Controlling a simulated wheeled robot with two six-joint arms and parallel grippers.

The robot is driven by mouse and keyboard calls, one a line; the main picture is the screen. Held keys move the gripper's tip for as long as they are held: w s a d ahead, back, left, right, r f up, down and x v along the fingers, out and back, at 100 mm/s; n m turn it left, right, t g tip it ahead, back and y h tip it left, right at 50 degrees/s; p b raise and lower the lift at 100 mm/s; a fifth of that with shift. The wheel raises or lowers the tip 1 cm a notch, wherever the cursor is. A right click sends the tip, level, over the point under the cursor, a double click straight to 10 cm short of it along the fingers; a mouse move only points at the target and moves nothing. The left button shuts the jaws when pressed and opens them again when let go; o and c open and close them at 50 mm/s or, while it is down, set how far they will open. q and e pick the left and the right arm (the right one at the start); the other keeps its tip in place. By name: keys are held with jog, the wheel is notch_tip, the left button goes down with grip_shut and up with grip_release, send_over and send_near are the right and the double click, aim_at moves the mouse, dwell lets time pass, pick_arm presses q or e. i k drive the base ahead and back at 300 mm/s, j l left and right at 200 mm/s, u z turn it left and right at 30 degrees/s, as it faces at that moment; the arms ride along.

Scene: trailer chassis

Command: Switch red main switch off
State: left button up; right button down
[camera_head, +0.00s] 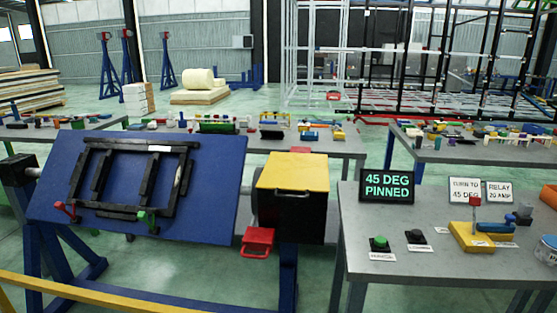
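A small yellow block (471,238) with an upright red piece (474,208) on it stands on the right grey table (375,228). The red piece looks like the red switch, but its label is too small to read. A blue handle-like piece (494,227) lies across the block's right side. A green button (380,243) and a black knob (415,237) sit to the left on the same table. A lit sign (387,186) behind them reads "45 DEG PINNED". Neither of my grippers shows.
A tilted blue panel (215,185) with a black frame (150,210) stands at left. Next to it is a black box (292,218) with a yellow top and a red handle (257,241). Green floor shows between the stand and table.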

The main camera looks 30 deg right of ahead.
aim_at(475, 202)
jog(key=i+l+z, duration=0.1)
jog(key=z, duration=0.85)
